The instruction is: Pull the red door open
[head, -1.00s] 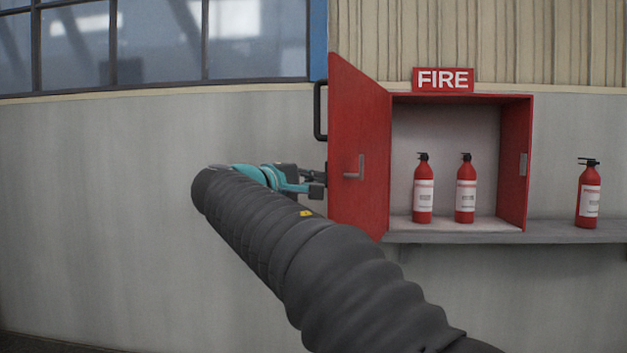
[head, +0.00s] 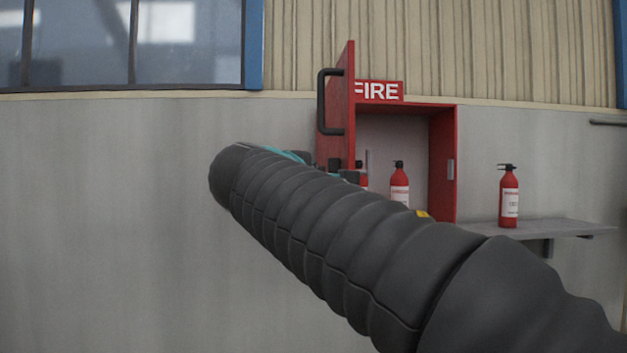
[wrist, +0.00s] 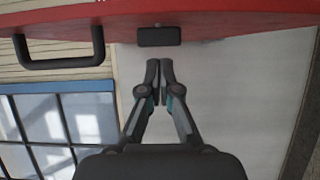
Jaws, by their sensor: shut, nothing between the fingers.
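The red door (head: 348,110) of the wall cabinet (head: 442,160) stands open, swung out from the wall and seen nearly edge-on in the head view. Its black bar handle (head: 322,102) is on the outer face, to the left. In the wrist view the red door (wrist: 230,22) runs across the top, with the handle (wrist: 62,60) at upper left and a small black block (wrist: 160,36) near its edge. My gripper (wrist: 160,64) is shut and empty, its tips just below that block and apart from the handle. In the head view my arm mostly hides the gripper.
Another extinguisher (head: 509,197) stands on a grey shelf (head: 560,228) to the right. A FIRE sign (head: 380,91) is above. The wall left of the door is clear below the window (head: 190,40).

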